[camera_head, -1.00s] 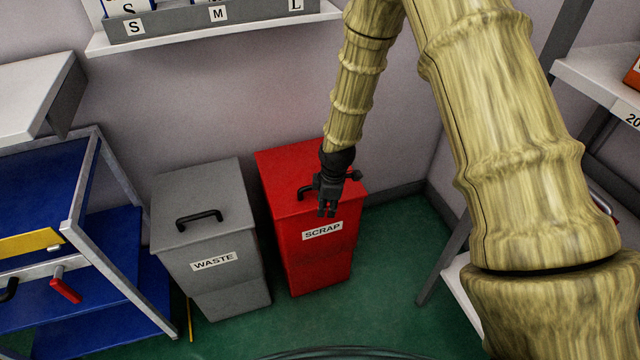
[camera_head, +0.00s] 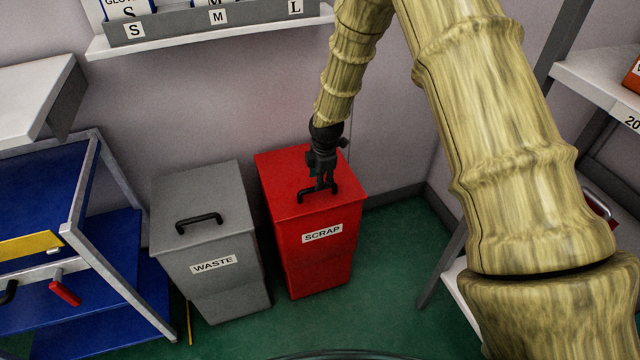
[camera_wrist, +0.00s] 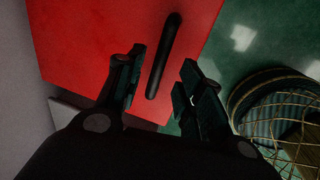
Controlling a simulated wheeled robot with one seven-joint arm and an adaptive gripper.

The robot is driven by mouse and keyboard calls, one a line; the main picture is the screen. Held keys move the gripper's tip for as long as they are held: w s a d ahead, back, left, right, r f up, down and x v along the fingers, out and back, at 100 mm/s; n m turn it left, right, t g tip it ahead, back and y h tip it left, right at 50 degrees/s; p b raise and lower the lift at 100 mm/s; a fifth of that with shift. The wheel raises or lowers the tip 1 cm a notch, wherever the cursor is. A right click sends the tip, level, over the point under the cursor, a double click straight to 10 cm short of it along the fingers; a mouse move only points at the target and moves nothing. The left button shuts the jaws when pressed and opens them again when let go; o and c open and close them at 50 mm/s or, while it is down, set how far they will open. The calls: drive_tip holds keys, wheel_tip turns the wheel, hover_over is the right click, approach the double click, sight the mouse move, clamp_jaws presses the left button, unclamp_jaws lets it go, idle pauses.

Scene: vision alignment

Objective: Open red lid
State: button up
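The red bin labelled SCRAP (camera_head: 317,262) stands on the green floor against the wall. Its red lid (camera_head: 285,170) is shut and has a black bar handle (camera_head: 304,198) near its front edge. The lid (camera_wrist: 90,45) and handle (camera_wrist: 165,55) also show in the wrist view. My gripper (camera_head: 321,184) is above the lid, at the handle. In the wrist view my gripper (camera_wrist: 162,82) is open, with one finger on each side of the handle's line. I cannot tell whether the fingers touch the handle.
A grey WASTE bin (camera_head: 210,245) with a black handle stands just left. A blue cart (camera_head: 110,260) is further left. A wall shelf (camera_head: 200,35) is above, and a shelving rack (camera_head: 600,80) is on the right. A round basket (camera_wrist: 275,110) shows in the wrist view.

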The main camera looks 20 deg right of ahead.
drive_tip(key=shift+w+f, duration=0.2)
drive_tip(key=shift+f, duration=0.8)
drive_tip(key=shift+w+f, duration=0.2)
drive_tip(key=shift+f, duration=0.8)
clamp_jaws()
